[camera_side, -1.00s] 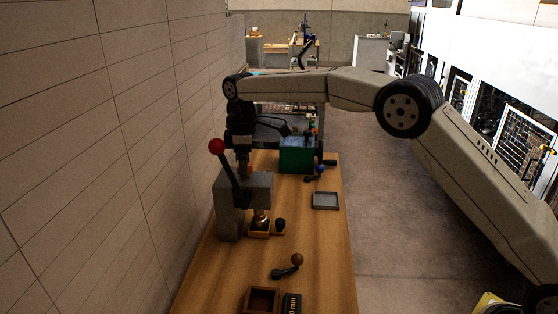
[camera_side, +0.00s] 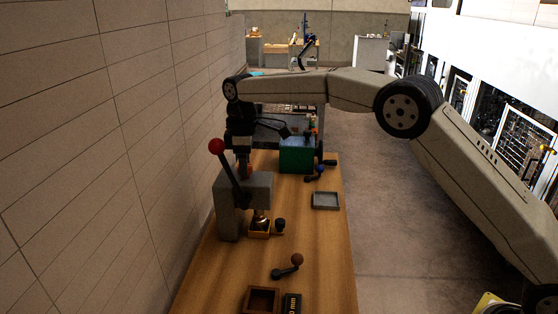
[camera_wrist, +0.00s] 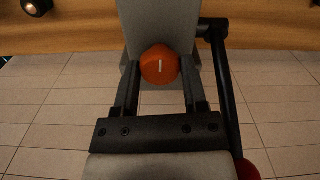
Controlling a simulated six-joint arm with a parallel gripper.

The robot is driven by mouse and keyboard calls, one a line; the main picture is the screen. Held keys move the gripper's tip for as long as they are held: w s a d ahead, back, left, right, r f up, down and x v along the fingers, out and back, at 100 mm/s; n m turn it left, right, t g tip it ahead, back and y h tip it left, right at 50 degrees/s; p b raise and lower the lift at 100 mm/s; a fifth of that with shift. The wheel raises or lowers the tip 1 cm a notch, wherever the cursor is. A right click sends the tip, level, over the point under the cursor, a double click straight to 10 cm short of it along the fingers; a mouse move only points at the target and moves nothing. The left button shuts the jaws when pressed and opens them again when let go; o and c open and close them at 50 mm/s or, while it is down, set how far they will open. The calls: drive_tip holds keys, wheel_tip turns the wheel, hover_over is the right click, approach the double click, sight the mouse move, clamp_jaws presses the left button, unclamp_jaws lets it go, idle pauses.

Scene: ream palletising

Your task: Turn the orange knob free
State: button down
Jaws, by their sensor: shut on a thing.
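The orange knob (camera_wrist: 160,65) is round with a short white line on its top, and it sits on the grey press body (camera_wrist: 178,22) in the wrist view. My gripper (camera_wrist: 160,80) has one finger on each side of the knob and is shut on it. The white line stands nearly upright in the picture. In the side view my gripper (camera_side: 241,160) points down behind the grey press (camera_side: 230,205), and the knob is mostly hidden there. A black lever with a red ball (camera_side: 216,146) rises from the press.
The lever (camera_wrist: 226,85) runs close along the right of my gripper. A tiled wall (camera_side: 110,150) stands left of the bench. A green box (camera_side: 296,155), a grey tray (camera_side: 325,200), a loose brown-knobbed handle (camera_side: 287,268) and a wooden box (camera_side: 261,300) are on the wooden bench (camera_side: 325,240).

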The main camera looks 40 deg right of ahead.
drive_tip(key=m, duration=0.8)
drive_tip(key=shift+r, duration=0.1)
drive_tip(key=m, duration=0.5)
drive_tip(key=shift+m, duration=1.8)
drive_tip(key=shift+c, duration=0.6)
unclamp_jaws()
